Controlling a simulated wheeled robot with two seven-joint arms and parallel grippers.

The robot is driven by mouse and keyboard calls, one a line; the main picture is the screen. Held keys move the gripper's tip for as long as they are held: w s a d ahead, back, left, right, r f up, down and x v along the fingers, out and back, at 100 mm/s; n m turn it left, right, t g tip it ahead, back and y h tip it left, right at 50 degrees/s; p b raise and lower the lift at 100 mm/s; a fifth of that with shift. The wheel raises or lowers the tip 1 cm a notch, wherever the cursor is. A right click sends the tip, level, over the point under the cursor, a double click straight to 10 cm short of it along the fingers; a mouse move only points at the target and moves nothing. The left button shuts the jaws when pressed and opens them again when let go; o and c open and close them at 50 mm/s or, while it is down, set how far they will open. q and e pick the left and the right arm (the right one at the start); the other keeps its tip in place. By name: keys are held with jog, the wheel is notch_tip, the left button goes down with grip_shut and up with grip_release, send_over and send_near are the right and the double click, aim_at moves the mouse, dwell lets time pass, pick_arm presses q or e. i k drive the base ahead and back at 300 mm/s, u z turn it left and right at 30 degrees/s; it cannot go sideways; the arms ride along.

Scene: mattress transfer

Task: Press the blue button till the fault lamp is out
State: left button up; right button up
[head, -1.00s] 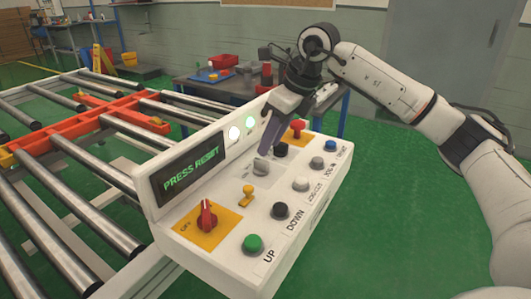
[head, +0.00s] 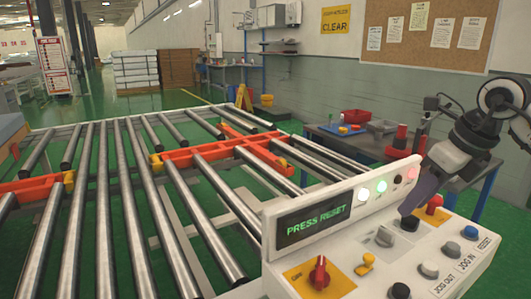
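The blue button (head: 470,231), labelled RESET, sits at the far right of the white control panel (head: 450,262). The panel's display (head: 313,220) reads "PRESS RESET" in green. My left gripper is out of view.
A red mushroom button (head: 434,204) stands close right of my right gripper, and a black knob (head: 410,222) just below it. A red selector (head: 319,272) is at the left. The roller conveyor (head: 140,200) with orange crosspieces fills the left. A side table (head: 350,142) stands behind.

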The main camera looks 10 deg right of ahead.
aim_at(472, 231)
jog(key=k, duration=1)
